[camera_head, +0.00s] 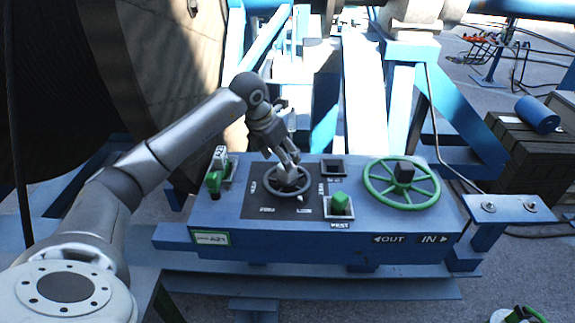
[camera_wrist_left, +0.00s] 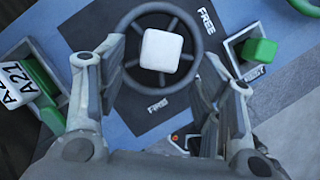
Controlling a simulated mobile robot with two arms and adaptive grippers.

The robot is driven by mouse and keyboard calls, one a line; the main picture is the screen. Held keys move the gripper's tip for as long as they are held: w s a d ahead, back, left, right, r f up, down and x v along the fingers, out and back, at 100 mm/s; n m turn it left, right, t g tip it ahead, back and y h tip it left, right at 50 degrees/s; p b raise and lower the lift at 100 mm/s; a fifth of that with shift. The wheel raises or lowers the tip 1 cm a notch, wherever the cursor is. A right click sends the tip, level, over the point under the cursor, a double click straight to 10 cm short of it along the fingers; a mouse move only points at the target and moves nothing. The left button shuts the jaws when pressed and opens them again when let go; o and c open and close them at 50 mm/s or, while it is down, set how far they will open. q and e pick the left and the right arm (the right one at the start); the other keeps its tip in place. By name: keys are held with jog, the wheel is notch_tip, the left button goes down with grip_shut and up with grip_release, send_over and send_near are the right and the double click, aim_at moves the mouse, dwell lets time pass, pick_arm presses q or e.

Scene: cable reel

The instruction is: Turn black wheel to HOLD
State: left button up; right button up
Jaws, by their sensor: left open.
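The black wheel (camera_head: 288,194) sits on a dark plate (camera_head: 262,207) on top of the blue control box. In the left wrist view the wheel (camera_wrist_left: 131,24) has spokes and a pale square hub (camera_wrist_left: 162,50). My left gripper (camera_head: 288,168) is over the wheel, pointing down. In the left wrist view its open fingers (camera_wrist_left: 162,74) stand on either side of the hub. Whether they touch the wheel cannot be told. My right gripper is in neither view.
A green wheel (camera_head: 376,201) is on the right of the blue box (camera_head: 300,246). A green switch (camera_head: 340,204) is close by the plate's right side, and another (camera_head: 214,181) at its left. A large dark reel (camera_head: 100,75) stands behind on the left.

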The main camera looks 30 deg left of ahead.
aim_at(287, 177)
pick_arm(q)
jog(key=p+x, duration=0.2)
jog(key=x, duration=0.3)
jog(key=shift+w+d+f, duration=0.1)
jog(key=shift+f, duration=0.2)
jog(key=shift+w+f, duration=0.2)
jog(key=shift+f, duration=0.35)
jog(key=c, duration=0.4)
grip_shut()
